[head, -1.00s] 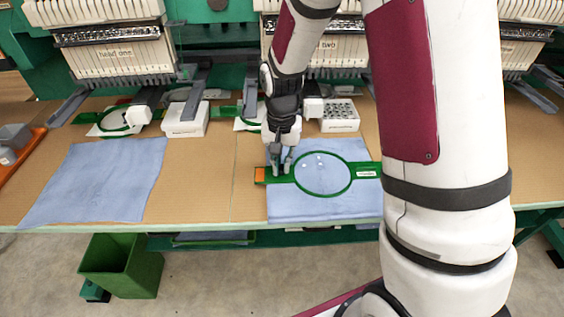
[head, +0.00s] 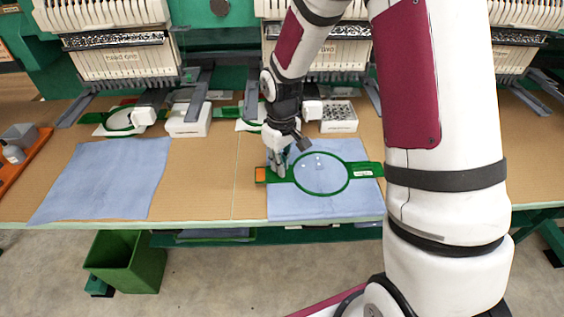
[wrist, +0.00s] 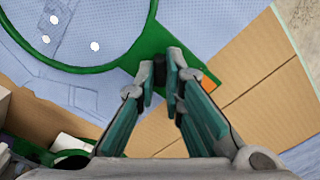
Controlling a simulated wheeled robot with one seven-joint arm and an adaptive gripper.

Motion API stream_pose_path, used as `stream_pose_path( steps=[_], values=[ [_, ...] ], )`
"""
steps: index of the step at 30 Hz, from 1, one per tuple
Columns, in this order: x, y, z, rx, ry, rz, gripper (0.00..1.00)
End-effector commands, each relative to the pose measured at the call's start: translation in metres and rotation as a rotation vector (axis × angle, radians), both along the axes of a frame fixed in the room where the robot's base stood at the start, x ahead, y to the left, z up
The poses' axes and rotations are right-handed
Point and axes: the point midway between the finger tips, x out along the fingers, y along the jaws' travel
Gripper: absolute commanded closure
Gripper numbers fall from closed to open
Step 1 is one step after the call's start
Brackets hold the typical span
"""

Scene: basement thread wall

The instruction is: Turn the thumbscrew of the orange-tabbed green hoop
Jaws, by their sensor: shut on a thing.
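The green hoop (head: 345,183) lies on a blue cloth (head: 300,208) at the table's front, with its orange tab (head: 260,175) at the left end. In the wrist view the hoop's ring (wrist: 128,59) is at upper left and the orange tab (wrist: 209,81) lies just right of the fingers. My gripper (head: 279,171) points down at the tab side of the ring. In the wrist view my gripper (wrist: 161,76) has its fingertips closed around the small dark thumbscrew (wrist: 160,66), which they mostly hide.
Inside the ring are a few white spots (head: 308,167). Another blue cloth (head: 105,180) lies at left. A white box of small parts (head: 339,116) and a plain white box (head: 188,120) stand behind, below the machine heads. A green bin (head: 125,262) stands on the floor.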

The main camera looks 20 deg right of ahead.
Motion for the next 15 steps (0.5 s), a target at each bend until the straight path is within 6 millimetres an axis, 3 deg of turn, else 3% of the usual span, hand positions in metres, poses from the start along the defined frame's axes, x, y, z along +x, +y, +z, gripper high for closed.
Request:
stream_pose_path(
  steps=[15],
  values=[
    [-0.0003,-0.0003,0.0004,0.000,0.001,0.292,1.00]
  ],
)
